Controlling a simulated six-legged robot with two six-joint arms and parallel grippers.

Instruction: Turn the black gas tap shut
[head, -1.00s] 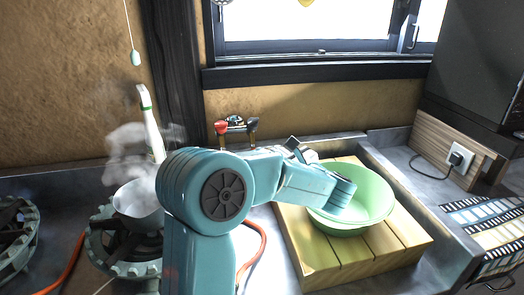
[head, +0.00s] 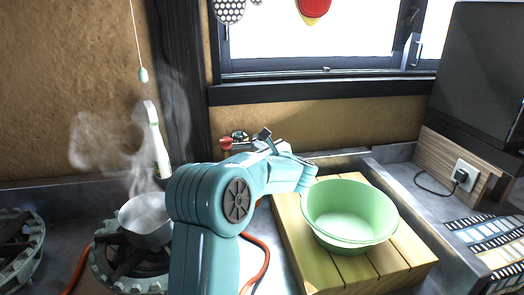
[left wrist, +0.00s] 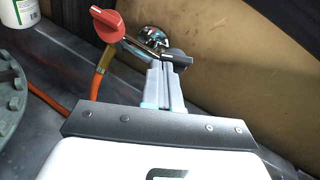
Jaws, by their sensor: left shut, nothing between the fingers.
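The black gas tap's handle (left wrist: 178,55) shows in the left wrist view at my fingertips, on a fitting at the tan wall. Its lower part is partly hidden by my fingers; I cannot tell whether they touch it. My left gripper (left wrist: 165,68) is shut and empty, pointing at the taps. In the head view my left gripper (head: 256,146) is at the wall by the taps, and the black tap is hard to make out there. A red tap (left wrist: 107,24) sits to the left on the same fitting; it also shows in the head view (head: 226,143). My right gripper is out of view.
A steaming pot (head: 146,218) stands on a burner at left, with a white bottle (head: 157,140) behind it. A green basin (head: 350,212) sits on a wooden slatted board (head: 400,255) at right. An orange hose (left wrist: 48,98) runs below the red tap.

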